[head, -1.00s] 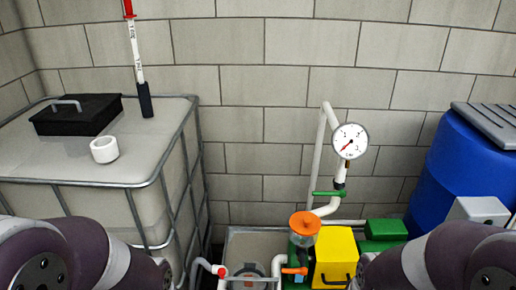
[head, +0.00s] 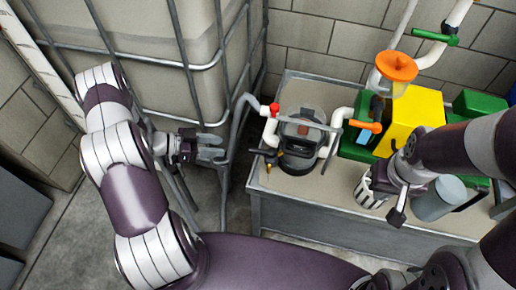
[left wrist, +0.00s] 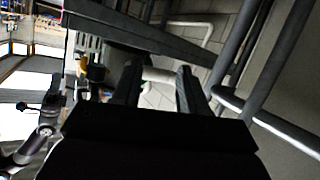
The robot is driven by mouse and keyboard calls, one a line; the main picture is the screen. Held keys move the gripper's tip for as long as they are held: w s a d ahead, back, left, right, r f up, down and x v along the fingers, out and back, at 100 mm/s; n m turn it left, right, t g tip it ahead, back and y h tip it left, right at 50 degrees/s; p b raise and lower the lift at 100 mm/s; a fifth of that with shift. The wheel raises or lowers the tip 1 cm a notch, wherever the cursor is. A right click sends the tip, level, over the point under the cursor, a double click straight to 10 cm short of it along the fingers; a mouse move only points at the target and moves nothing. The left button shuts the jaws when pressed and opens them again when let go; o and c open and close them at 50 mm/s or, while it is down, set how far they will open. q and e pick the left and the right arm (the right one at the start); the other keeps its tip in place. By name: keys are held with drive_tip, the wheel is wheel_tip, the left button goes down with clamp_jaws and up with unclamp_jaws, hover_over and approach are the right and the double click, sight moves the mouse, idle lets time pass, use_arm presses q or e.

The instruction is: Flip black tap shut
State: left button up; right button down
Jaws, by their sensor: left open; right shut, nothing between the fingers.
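A small dark lever (head: 267,154), which looks like the black tap, sits at the left front of the pump unit with a bit of yellow below it. I cannot tell its exact setting. My left gripper (head: 212,148) is open and empty, to the left of the lever and apart from it, beside the caged tank. In the left wrist view, the open fingers (left wrist: 158,88) have nothing between them, and a dark fitting with a yellow part (left wrist: 83,64) shows at the left. My right gripper (head: 397,216) is shut and empty over the bench's front, near a striped white cylinder.
The pump (head: 302,135) stands on a grey bench (head: 285,205) with white pipes, a red knob (head: 274,108) and an orange-handled valve (head: 366,126). The tank's metal cage (head: 205,66) is close behind my left gripper.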

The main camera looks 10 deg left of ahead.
use_arm(q)
drive_tip(key=s+d+r+m+g+h, duration=0.2)
drive_tip(key=s+r+m+g+h, duration=0.25)
drive_tip(key=r, duration=0.35)
drive_tip(key=n, duration=0.1)
approach(279, 154)
drive_tip(key=shift+h, duration=0.45)
drive_tip(key=d, duration=0.2)
drive_tip(key=d+f, duration=0.1)
drive_tip(key=d, duration=0.1)
drive_tip(key=shift+w+d, duration=0.25)
drive_tip(key=shift+d, duration=0.1)
